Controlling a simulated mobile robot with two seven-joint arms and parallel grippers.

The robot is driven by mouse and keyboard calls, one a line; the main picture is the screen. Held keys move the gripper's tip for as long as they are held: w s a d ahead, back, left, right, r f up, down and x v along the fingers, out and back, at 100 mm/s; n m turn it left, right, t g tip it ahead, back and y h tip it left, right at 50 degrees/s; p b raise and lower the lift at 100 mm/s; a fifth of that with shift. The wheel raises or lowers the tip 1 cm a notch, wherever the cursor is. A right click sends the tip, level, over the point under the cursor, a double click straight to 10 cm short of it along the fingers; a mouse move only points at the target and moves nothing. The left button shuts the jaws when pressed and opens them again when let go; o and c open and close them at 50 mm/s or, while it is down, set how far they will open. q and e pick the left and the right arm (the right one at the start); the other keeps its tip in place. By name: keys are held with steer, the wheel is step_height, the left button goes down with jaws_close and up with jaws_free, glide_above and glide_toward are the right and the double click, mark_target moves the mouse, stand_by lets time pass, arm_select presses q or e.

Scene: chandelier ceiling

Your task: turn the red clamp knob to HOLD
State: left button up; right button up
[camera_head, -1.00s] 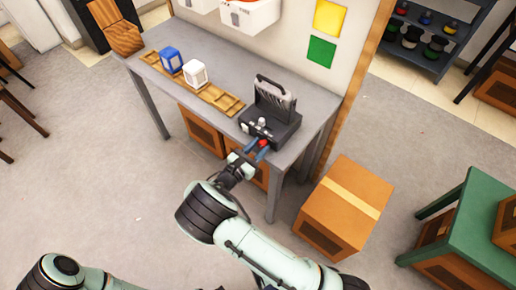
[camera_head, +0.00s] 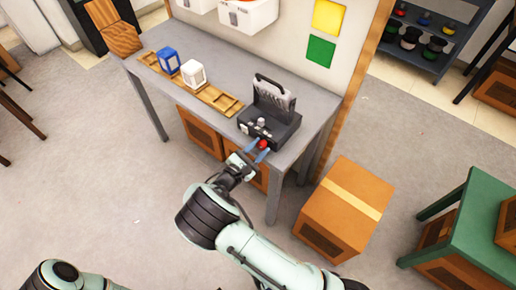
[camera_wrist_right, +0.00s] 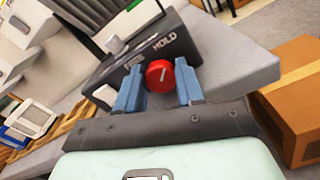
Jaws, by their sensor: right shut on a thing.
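The red clamp knob (camera_wrist_right: 160,75) sits on the front of a dark clamp box (camera_wrist_right: 142,50). Its white line runs steeply, leaning slightly right at the top. The word HOLD is printed above it, with a smaller label to its upper left. In the head view the knob (camera_head: 263,144) is at the front of the box (camera_head: 270,126) on the grey table. My right gripper (camera_wrist_right: 160,85) has its blue fingers on both sides of the knob and is shut on it; it also shows in the head view (camera_head: 256,151). My left gripper is out of view.
The grey table (camera_head: 312,112) also carries a wooden rack (camera_head: 215,97) with a blue block (camera_head: 169,60) and a white block (camera_head: 194,73). A cardboard box (camera_head: 345,207) stands on the floor to the right. A green table (camera_head: 465,225) is farther right.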

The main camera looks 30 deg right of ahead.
steer(key=o, duration=1)
steer(key=shift+o, duration=0.2)
steer(key=shift+a, duration=0.1)
steer(key=v, duration=1.3)
steer(key=shift+s+a, duration=0.1)
